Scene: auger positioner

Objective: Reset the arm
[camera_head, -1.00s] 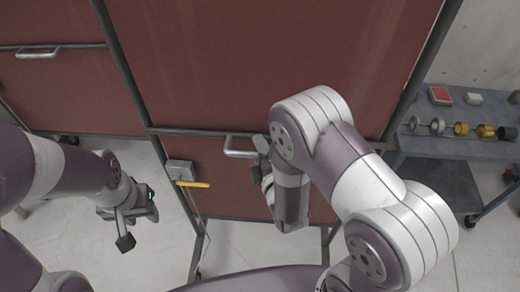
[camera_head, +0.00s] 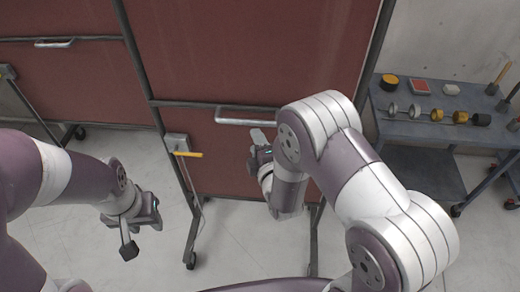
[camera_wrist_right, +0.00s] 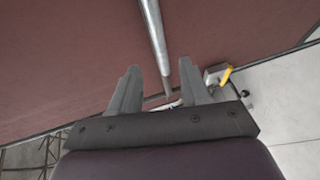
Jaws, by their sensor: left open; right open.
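My left gripper (camera_head: 140,228) is at the lower left in the head view, open and empty above the floor. My right gripper (camera_head: 262,148) is in front of the red-brown panel (camera_head: 250,60), partly hidden by my right arm. In the right wrist view my right gripper (camera_wrist_right: 157,88) is open, its two fingers apart. A metal handle bar (camera_wrist_right: 155,40) runs in from the top toward the gap between the fingers. In the head view this handle (camera_head: 248,121) sits on the panel just above my right gripper. I cannot tell whether they touch.
A grey box with a yellow lever (camera_head: 186,154) is on the panel's frame; the lever also shows in the right wrist view (camera_wrist_right: 225,76). A blue-grey cart (camera_head: 430,130) with dumbbell-like parts stands at the right. Another panel with a handle (camera_head: 54,43) is at the left. Floor is clear.

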